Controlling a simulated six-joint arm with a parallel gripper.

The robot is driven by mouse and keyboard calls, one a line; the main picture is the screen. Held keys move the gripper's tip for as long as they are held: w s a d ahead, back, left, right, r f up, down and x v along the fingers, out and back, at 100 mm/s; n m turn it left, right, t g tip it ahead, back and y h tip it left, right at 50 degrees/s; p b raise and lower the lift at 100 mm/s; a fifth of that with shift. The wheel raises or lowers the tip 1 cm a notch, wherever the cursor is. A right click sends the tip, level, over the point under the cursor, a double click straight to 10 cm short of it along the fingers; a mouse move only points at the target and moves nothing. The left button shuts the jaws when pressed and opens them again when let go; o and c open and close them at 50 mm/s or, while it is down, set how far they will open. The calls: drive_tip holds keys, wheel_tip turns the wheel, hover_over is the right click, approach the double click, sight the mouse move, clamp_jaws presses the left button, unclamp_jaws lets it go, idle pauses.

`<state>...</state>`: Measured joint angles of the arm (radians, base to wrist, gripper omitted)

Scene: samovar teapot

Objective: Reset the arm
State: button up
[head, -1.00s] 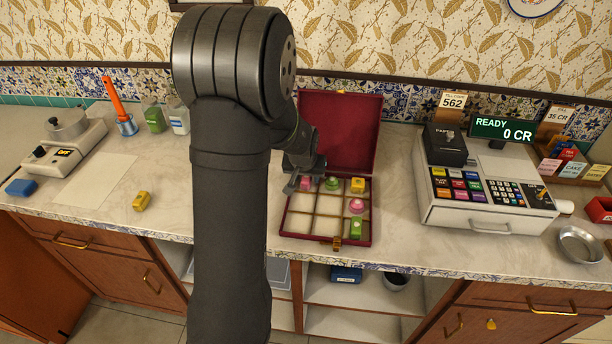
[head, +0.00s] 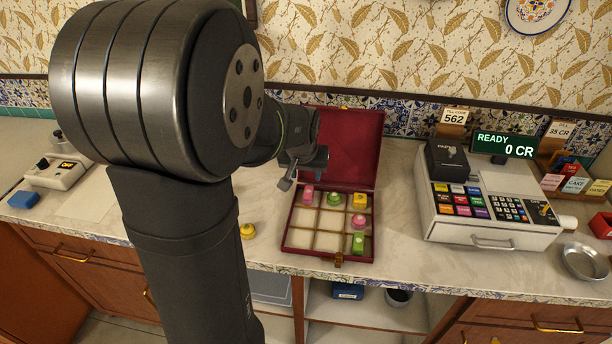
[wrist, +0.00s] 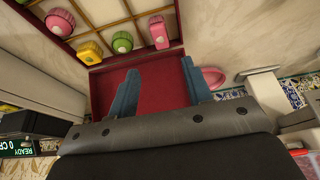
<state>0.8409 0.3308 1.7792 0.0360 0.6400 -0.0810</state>
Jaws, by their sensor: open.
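My gripper (head: 288,176) is up in the air at the left side of the open red box (head: 289,236), clear of its compartments. In the wrist view the two fingers of my gripper (wrist: 160,90) are spread apart with nothing between them, over the red lid (wrist: 150,88). The box's back row holds a pink piece (head: 308,193), a green piece (head: 334,198) and a yellow piece (head: 360,201). Another pink piece (head: 359,220) and a green piece (head: 358,243) sit in the right column. The other compartments look empty.
A cash register (head: 487,231) reading "0 CR" stands right of the box, with a metal bowl (head: 584,262) beyond. A yellow piece (head: 247,231) lies on the counter beside my arm. A scale-like device (head: 58,172) and blue block (head: 23,200) are at left.

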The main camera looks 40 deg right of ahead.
sight(308, 192)
idle(0.3)
drive_tip(key=x, duration=1.2)
drive_tip(key=shift+f, duration=0.15)
drive_tip(key=shift+r, duration=0.25)
